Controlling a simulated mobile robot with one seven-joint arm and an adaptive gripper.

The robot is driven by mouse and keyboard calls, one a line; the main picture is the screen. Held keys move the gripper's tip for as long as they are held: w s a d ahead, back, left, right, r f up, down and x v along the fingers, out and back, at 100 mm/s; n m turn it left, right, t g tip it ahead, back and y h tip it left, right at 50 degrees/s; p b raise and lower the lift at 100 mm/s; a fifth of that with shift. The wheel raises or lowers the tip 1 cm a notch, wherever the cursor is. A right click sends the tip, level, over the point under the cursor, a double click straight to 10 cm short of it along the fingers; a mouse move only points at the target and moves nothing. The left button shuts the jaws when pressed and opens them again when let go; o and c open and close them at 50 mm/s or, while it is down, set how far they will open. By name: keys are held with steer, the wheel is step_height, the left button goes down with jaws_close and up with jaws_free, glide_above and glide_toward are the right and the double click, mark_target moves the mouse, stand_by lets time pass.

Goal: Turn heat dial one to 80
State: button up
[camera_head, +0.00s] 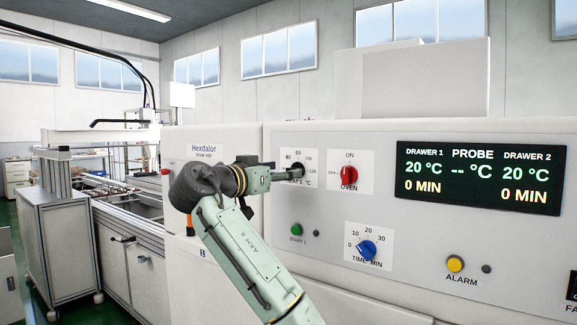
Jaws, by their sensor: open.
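The heat 1 dial (298,169) is a dark knob on a white plate, low in its number scale, on the front panel of the oven. The fingers and wrist cover the left part of the plate and some of the label. I cannot tell whether the fingers are around the dial or touching it, and the dial's pointer is too small to read.
The red oven switch (349,175) is close on the right. The blue time dial (367,250) and green start button (296,230) are below. The display (480,178) reads 20 °C and 0 MIN for both drawers. A yellow alarm button (455,264) is lower right.

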steer(key=x, duration=0.3)
steer(key=shift+w+d+p, duration=0.1)
steer(key=shift+w+p, duration=0.1)
steer(key=shift+p, duration=0.2)
steer(key=shift+c, duration=0.6)
steer(key=c, duration=1)
steer(key=shift+c, duration=0.2)
